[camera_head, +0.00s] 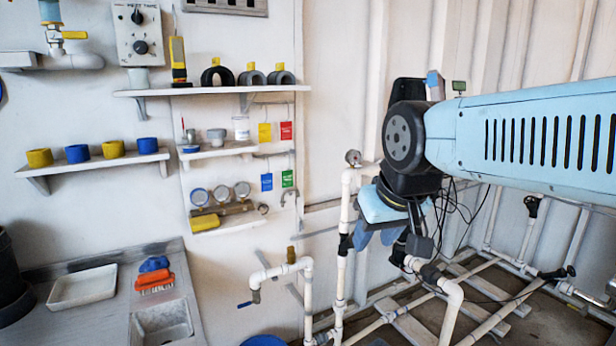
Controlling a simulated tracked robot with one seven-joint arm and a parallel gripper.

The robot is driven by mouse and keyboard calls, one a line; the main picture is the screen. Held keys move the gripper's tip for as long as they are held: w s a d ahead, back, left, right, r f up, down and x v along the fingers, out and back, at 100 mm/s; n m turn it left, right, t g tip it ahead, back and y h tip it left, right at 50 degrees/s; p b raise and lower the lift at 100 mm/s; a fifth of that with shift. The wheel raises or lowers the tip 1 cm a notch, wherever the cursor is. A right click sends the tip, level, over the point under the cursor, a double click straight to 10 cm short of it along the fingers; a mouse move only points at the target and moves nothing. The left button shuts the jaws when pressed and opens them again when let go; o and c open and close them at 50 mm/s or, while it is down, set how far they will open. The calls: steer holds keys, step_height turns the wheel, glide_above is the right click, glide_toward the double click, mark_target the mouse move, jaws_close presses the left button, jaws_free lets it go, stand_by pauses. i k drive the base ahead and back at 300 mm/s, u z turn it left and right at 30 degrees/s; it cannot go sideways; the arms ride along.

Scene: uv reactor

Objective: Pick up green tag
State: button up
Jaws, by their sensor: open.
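The green tag (287,178) hangs on the white wall in the head camera view, lower right in a group of four-sided small tags. A blue tag (266,182) hangs just left of it. A yellow tag (264,133) and a red tag (285,131) hang above. My gripper (377,240) points down, right of and lower than the green tag, clearly apart from it. It is open, and I see nothing held in it. Its fingertips are partly lost against the pipes behind.
A small shelf with gauges (222,192) is left of the tags. A long shelf (215,90) is above. A counter with a sink (160,322) is lower left.

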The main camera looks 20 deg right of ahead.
mark_target(287, 176)
steer(key=z, duration=0.75)
steer(key=k, duration=0.5)
steer(key=z, duration=0.2)
steer(key=i, duration=1.6)
steer(key=u, duration=0.35)
